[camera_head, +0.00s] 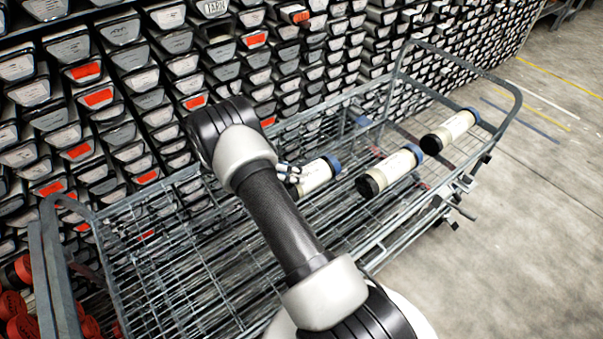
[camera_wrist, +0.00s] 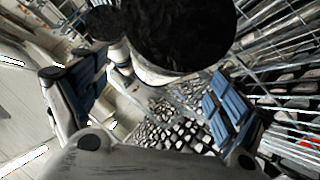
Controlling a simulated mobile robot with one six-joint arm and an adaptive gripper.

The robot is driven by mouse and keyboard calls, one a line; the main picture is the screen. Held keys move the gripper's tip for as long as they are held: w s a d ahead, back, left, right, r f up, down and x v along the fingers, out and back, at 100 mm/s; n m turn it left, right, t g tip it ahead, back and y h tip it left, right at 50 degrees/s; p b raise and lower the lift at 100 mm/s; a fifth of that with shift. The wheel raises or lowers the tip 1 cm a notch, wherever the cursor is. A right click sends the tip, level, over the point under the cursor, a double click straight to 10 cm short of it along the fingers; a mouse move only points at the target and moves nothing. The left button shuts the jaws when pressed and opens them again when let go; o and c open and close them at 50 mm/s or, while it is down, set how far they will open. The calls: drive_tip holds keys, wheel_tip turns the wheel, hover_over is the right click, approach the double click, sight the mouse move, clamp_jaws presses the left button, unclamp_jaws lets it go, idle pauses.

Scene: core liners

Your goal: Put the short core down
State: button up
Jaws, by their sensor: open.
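A pale core with a blue cap (camera_head: 316,175) lies in the wire cart beside my gripper; I take it as the short core. Its left end is partly hidden by my gripper (camera_head: 288,172). In the wrist view, a core's dark round end (camera_wrist: 180,35) fills the top middle, very close. The open fingers of my gripper (camera_wrist: 155,100) stand apart with their blue pads below and to either side of that end. I cannot tell whether any finger touches the core.
Two more pale cores lie to the right in the wire cart (camera_head: 165,285), a middle one (camera_head: 390,172) and a far one (camera_head: 448,131). The cart's left part is empty. A wall of stacked core trays (camera_head: 125,60) stands behind it. Red-ended cylinders (camera_head: 20,310) are at lower left.

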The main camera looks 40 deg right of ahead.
drive_tip(key=v, duration=0.8)
drive_tip(key=s+a+r+n+t+y, duration=0.1)
drive_tip(key=s+a+r+n+y, duration=0.15)
drive_tip(key=r, duration=0.45)
drive_tip(key=s+a+r+n+t+y, duration=0.1)
drive_tip(key=s+a+r+n+t, duration=0.2)
drive_tip(key=r, duration=0.5)
drive_tip(key=s+a+r+n+y, duration=0.1)
drive_tip(key=s+a+r+y, duration=0.15)
drive_tip(key=a+r, duration=0.35)
drive_tip(key=s+a+r+n+t+y, duration=0.2)
drive_tip(key=s+a+r+n+t, duration=0.1)
drive_tip(key=s, duration=0.6)
drive_tip(key=s+a+r+n+t+y, duration=0.2)
drive_tip(key=s+a+r+n+t, duration=0.1)
drive_tip(key=s+a+n, duration=0.3)
drive_tip(key=s+a, duration=0.2)
drive_tip(key=s, duration=0.2)
drive_tip(key=shift+r+y+p, duration=0.15)
drive_tip(key=shift+y+p, duration=0.15)
drive_tip(key=shift+p, duration=0.05)
drive_tip(key=shift+w+n, duration=0.1)
drive_tip(key=shift+n, duration=0.15)
